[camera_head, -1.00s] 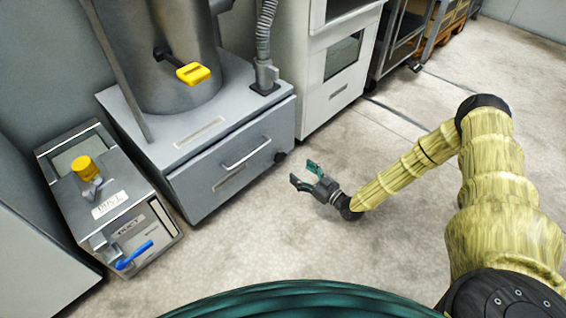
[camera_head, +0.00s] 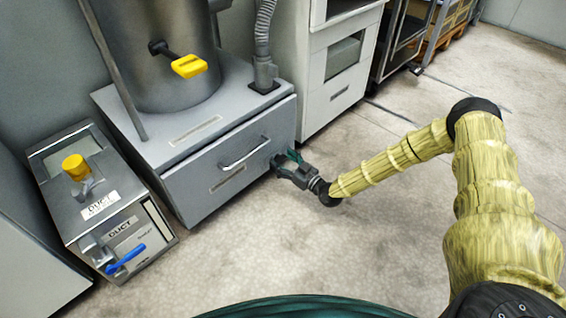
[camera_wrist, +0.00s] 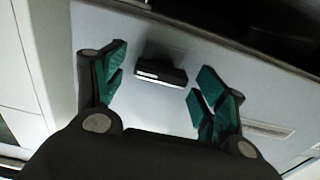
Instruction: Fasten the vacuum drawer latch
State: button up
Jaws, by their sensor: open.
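The grey vacuum drawer (camera_head: 200,187) is in the base cabinet under the steel cylinder and has a bar handle (camera_head: 245,154) on its front. In the wrist view a small dark block (camera_wrist: 161,73) with a light stripe, which looks like the latch, stands out from a pale grey panel. My gripper (camera_head: 281,158) is at the right end of the drawer front and hides that spot in the head view. In the wrist view my gripper (camera_wrist: 160,70) is open, with one green-tipped finger on each side of the block. I see no clear contact.
A duct box (camera_head: 95,205) with a yellow knob and a blue lever (camera_head: 126,259) stands left of the drawer. A yellow-handled lever (camera_head: 189,66) sticks out from the cylinder. A white cabinet (camera_head: 338,75) stands to the right. The floor in front is clear.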

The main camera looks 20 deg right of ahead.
jog(key=c, duration=1)
jog(key=shift+r+p, duration=0.1)
jog(key=shift+p, duration=0.2)
jog(key=n+p, duration=0.1)
jog(key=p, duration=0.1)
jog(key=n+p, duration=0.2)
jog(key=shift+a+r+n, duration=0.2)
jog(key=shift+n, duration=0.1)
jog(key=n+p, duration=0.5)
jog(key=p, duration=0.1)
jog(key=shift+s+f, duration=0.1)
jog(key=shift+s, duration=0.05)
jog(key=n+p, duration=0.2)
jog(key=n, duration=0.1)
jog(key=n+p, duration=0.2)
jog(key=shift+a+f+n, duration=0.1)
jog(key=shift+f+n, duration=0.1)
jog(key=shift+n, duration=0.2)
jog(key=shift+f+n+p, duration=0.2)
jog(key=shift+n+p, duration=1.05)
jog(key=shift+n, duration=0.55)
